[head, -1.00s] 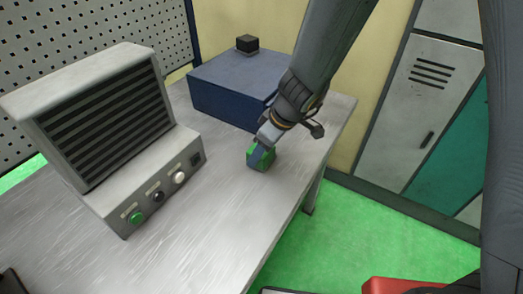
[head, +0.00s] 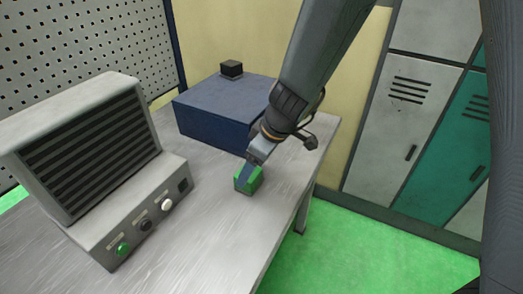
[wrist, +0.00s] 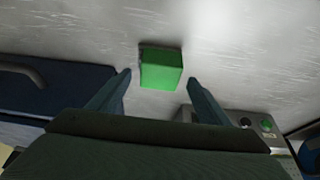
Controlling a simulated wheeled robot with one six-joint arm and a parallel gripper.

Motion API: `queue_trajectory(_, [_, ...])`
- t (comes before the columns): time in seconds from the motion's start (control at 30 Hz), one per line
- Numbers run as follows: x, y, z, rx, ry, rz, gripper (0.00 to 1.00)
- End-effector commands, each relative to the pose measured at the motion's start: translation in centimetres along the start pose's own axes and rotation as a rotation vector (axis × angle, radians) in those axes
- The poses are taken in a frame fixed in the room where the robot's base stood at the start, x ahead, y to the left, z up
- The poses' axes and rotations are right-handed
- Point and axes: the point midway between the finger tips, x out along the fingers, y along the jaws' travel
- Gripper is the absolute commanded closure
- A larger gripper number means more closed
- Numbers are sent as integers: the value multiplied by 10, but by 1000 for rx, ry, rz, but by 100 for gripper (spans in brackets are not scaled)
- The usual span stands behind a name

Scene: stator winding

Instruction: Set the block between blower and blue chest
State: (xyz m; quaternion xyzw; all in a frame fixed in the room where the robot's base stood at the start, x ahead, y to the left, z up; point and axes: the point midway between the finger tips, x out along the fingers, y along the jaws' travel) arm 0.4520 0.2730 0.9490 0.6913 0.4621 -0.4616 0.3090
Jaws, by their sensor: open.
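The blue chest (head: 215,116) stands at the back. My gripper (head: 250,172) is at the block, with a finger covering part of it. In the wrist view, my gripper (wrist: 158,82) is open, with a finger on each side of the green block (wrist: 161,70) and gaps beside it; the block shows mostly beyond the fingertips.
A small black cube (head: 231,68) is on top of the chest. The grey table (head: 195,225) has bare room in front of the block. Its right edge is close to the block, with green floor beyond. Lockers (head: 410,120) stand at the right.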

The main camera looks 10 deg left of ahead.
Motion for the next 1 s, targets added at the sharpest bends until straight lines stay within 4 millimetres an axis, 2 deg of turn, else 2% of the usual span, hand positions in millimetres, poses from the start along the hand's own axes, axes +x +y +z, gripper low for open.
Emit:
queue_trajectory(0.03, [-12, 1, 0, -1, 2, 3, 28])
queue_trajectory(0.2, [-43, 1, -1, -1, 3, 3, 28])
queue_trajectory(0.4, [-69, 1, 0, 0, 1, 2, 28])
queue_trajectory(0.6, [-80, 0, 1, 1, -1, 0, 28])
queue_trajectory(0.8, [-82, 0, 2, 8, -4, 0, 28])
queue_trajectory(0.87, [-83, 2, 8, 32, -11, 4, 28])
queue_trajectory(0.93, [-88, 8, 23, 96, -28, 16, 28])
queue_trajectory(1.0, [-94, 14, 46, 198, -56, 35, 28])
